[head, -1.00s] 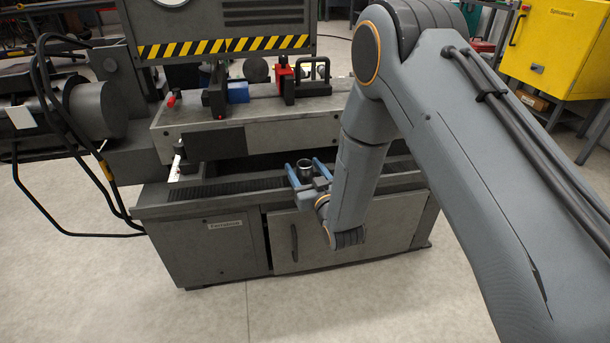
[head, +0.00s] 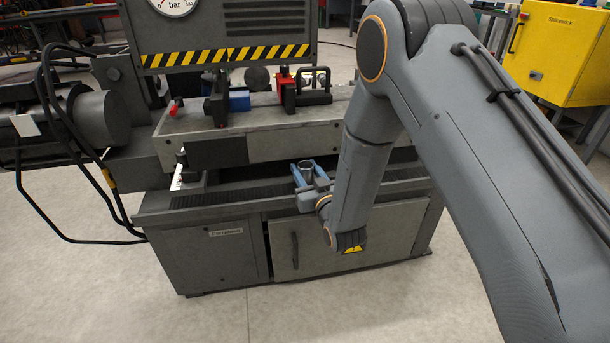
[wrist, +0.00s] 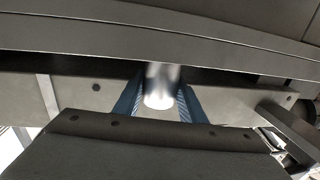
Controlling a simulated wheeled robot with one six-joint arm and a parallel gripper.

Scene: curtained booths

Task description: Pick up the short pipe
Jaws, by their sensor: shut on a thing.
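The short pipe (head: 306,168) is a small grey metal tube with an open top, seen upright at the machine's lower ledge in the head view. My gripper (head: 305,174) has blue fingers, one on each side of the pipe, and is shut on it. In the wrist view the shiny pipe (wrist: 161,86) sits between the two blue ridged fingers of my gripper (wrist: 158,104). Whether the pipe's lower end touches the ledge cannot be told.
The grey machine (head: 215,262) has a slotted ledge (head: 232,195) below an upper bed (head: 265,122). Red, blue and black fittings stand on that bed. Black hoses (head: 70,150) hang at the left. A yellow cabinet (head: 555,50) stands at the back right. The floor in front is clear.

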